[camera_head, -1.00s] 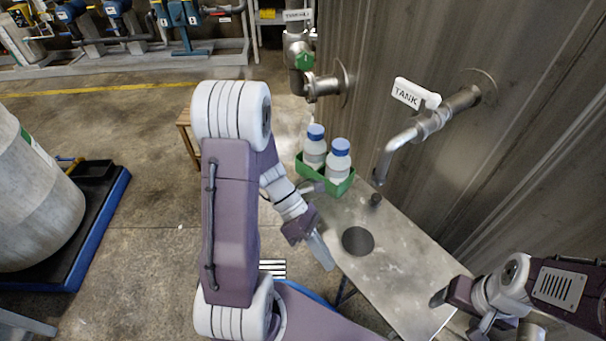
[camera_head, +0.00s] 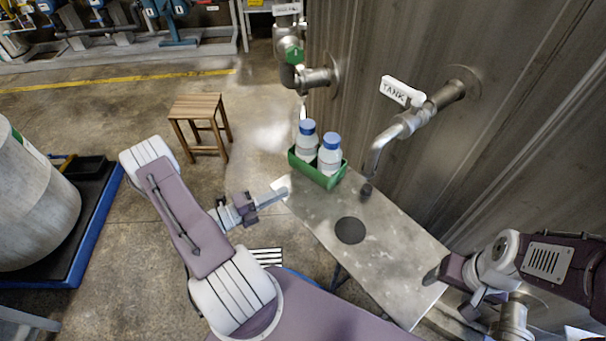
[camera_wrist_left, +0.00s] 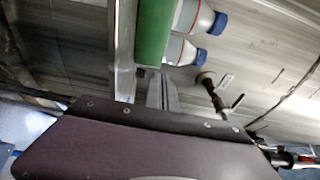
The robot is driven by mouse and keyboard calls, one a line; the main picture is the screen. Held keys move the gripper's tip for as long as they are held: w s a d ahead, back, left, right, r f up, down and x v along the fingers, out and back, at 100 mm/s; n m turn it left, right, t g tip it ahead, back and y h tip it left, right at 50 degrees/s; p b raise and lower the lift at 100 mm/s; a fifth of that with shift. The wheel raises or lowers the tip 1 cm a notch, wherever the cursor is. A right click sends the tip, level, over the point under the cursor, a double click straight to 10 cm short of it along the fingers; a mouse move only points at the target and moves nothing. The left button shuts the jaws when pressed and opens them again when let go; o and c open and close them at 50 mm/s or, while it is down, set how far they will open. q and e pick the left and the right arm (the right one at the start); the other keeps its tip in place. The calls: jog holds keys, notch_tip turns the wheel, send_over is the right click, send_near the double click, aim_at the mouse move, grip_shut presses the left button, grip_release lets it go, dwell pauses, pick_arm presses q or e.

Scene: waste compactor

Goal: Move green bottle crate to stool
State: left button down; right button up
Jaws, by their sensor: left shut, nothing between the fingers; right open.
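The green crate (camera_head: 318,174) stands at the far end of the metal table and holds two white bottles with blue caps, one at the left (camera_head: 307,143) and one at the right (camera_head: 329,156). The wooden stool (camera_head: 200,112) stands on the floor left of the table, its top empty. My left gripper (camera_head: 284,189) is shut and empty, its tip by the table's left edge, just short of the crate. In the left wrist view the crate (camera_wrist_left: 154,32) shows just beyond the fingers (camera_wrist_left: 162,92). My right gripper (camera_head: 436,274) is open and empty over the table's near right end.
The metal table (camera_head: 385,262) has a round dark disc (camera_head: 350,230) on it. A tank tap (camera_head: 395,132) overhangs the table right of the crate. A large tank wall (camera_head: 420,50) rises behind. Floor between stool and table is clear. A grey cylinder (camera_head: 35,205) stands at left.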

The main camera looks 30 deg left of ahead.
aim_at(303, 163)
pick_arm(q)
jog(key=x, duration=0.6)
jog(key=shift+d, duration=0.1)
jog(key=w, duration=0.3)
jog(key=shift+w+b, duration=0.3)
jog(key=shift+b, duration=0.05)
jog(key=shift+w+a, duration=0.3)
jog(key=shift+w, duration=0.15)
jog(key=shift+w+a, duration=0.2)
jog(key=shift+w, duration=0.8)
jog(key=shift+w+a, duration=0.25)
jog(key=shift+w, duration=0.7)
jog(key=shift+w+a, duration=0.2)
jog(key=shift+w, duration=0.8)
